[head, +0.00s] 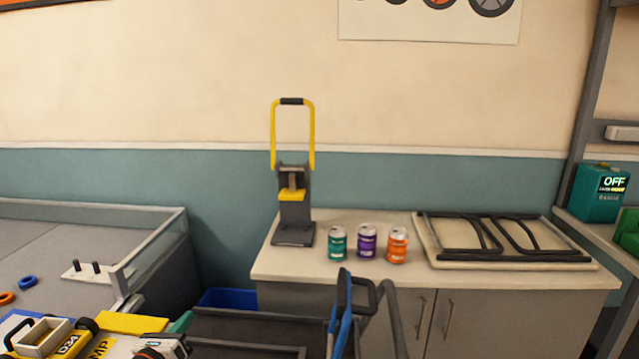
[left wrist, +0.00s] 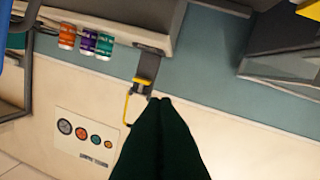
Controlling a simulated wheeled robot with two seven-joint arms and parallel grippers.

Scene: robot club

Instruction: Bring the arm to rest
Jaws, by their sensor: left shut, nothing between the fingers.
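My left gripper (left wrist: 160,101) shows in the left wrist view as dark fingers pressed together, reaching up from the bottom edge to the middle. It is shut and empty, and nothing touches its tips. Beyond the tips is the can crusher with the yellow handle (left wrist: 141,82), seen upside down. I cannot make out either gripper clearly in the head view. My right gripper does not show.
A grey counter (head: 350,272) bears the upright crusher (head: 294,205), a green can (head: 337,244), a purple can (head: 367,241), an orange can (head: 397,246) and a folded frame (head: 490,240). A walled arena (head: 150,240) stands left. A dark cart (head: 240,328) is in front.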

